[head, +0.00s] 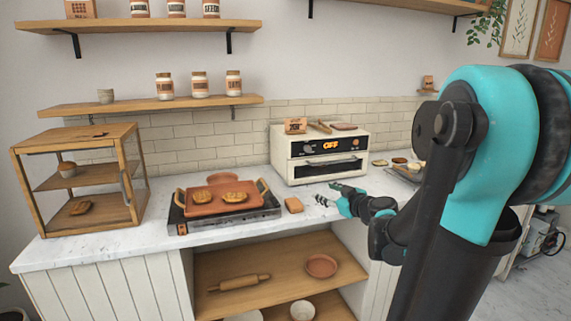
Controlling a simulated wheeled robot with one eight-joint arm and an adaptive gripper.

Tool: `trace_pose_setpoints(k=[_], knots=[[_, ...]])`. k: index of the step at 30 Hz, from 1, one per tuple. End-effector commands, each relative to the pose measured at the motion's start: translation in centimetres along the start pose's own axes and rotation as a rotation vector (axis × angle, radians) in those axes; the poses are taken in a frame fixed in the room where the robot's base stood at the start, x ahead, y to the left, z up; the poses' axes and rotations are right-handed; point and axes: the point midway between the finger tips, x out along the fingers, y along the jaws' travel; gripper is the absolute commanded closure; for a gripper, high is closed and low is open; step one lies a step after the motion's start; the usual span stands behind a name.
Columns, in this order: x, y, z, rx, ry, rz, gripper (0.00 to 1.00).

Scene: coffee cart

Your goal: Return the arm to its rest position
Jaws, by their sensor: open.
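My arm fills the right side of the head view, with its teal and black links in front of the counter. My gripper (326,195) is small in the picture, above the counter and in front of the toaster oven. Its fingers point left and are open, and I see nothing between them. Whether the gripper touches the counter is hard to tell.
An orange tray (206,209) with two baked pieces sits on a black griddle (256,214). The toaster oven (322,168) reads OFF. A wooden cabinet (138,181) stands at left on the white counter (80,248). Open shelves below hold a rolling pin (240,283) and dishes.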

Motion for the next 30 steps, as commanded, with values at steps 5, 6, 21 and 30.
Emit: trace_pose_setpoints(k=[5, 6, 21, 30], knots=[[-1.5, -4.8, 2.4, 0.099, -0.116, -0.109, 0.53], [-2.1, -6.0, 3.2, 0.131, -0.158, -0.134, 0.53], [-16.4, -15.6, 18.6, 0.572, -0.929, 0.008, 0.53], [-20.4, -15.2, 21.4, 0.648, -1.066, 0.182, 0.53]])
